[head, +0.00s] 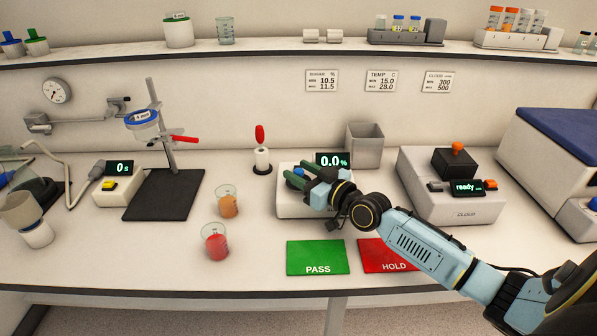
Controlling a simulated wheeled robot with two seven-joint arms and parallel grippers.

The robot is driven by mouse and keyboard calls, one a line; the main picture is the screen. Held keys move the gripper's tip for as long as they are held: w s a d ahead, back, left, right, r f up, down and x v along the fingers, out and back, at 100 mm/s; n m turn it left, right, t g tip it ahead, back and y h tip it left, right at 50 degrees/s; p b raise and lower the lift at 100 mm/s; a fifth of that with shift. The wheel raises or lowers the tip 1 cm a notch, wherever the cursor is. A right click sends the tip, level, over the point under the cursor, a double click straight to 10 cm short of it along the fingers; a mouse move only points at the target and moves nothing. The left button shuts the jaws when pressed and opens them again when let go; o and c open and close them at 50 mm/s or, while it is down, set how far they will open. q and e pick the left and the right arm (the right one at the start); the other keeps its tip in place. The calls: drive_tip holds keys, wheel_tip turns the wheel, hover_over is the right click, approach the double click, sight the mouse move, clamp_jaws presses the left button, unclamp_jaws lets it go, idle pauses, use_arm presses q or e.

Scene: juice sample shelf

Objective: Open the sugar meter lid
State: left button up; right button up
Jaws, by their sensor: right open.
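The sugar meter (288,206) is a white box on the bench with a display (333,160) reading 0.0 %. My left gripper is out of view.
Beakers of orange juice (227,203) and red juice (215,241) stand left of the meter. Green PASS (317,256) and red HOLD (376,252) mats lie in front. A grey bin (365,146) stands behind, and the cloud meter (449,205) is to the right.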

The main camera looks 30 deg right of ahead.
drive_tip(key=shift+w+a, duration=0.15)
drive_tip(key=shift+w, duration=0.35)
clamp_jaws()
